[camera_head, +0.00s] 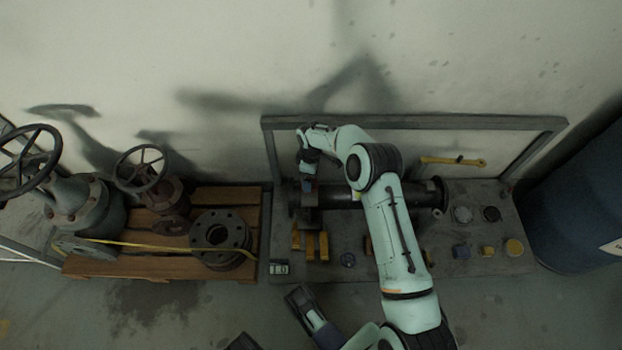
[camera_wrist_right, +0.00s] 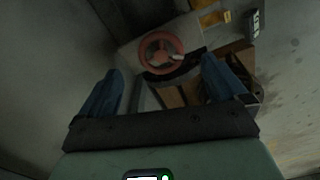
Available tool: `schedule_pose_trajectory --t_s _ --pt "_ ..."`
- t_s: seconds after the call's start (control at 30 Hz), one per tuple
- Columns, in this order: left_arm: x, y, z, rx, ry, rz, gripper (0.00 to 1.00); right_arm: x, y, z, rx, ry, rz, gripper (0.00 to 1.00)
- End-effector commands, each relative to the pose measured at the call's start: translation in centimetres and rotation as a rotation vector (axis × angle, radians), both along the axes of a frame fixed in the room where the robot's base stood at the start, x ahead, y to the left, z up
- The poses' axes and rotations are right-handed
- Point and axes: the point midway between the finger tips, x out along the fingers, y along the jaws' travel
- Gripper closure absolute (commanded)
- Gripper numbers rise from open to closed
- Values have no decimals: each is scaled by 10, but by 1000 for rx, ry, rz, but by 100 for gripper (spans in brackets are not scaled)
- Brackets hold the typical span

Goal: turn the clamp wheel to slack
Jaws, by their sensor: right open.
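The clamp wheel (camera_wrist_right: 162,53) is a red spoked handwheel in the right wrist view. It lies beyond the fingertips, in the gap between them, with a small pale mark at its right side. My right gripper (camera_wrist_right: 163,80) is open, its two blue fingers wide apart and nothing between them. In the head view my right gripper (camera_head: 308,178) points down over the dark clamp (camera_head: 311,216) at the left end of the bench. There the gripper largely hides the wheel.
A dark pipe (camera_head: 334,197) lies along the bench (camera_head: 460,258), partly behind my right arm. Yellow blocks (camera_head: 310,246) stand in front of the clamp. A wooden pallet (camera_head: 130,262) with valves and a flange (camera_head: 220,232) is at left. A blue drum (camera_head: 578,215) stands at right.

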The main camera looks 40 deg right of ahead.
Motion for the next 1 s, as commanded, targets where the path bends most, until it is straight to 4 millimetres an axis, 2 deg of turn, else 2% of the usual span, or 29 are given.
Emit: schedule_pose_trajectory --t_s 0.03,0.2,0.4,1.0 --pt "7 -1 6 0 -22 -3 57 0 0 16 -1 -3 1 2" --pt "25 -3 17 5 -84 -9 57 1 0 51 -1 -3 1 2" --pt "39 -5 26 7 -129 -12 57 0 0 76 0 -1 1 2" --pt "41 -6 27 8 -136 -12 57 0 0 81 0 0 1 2"
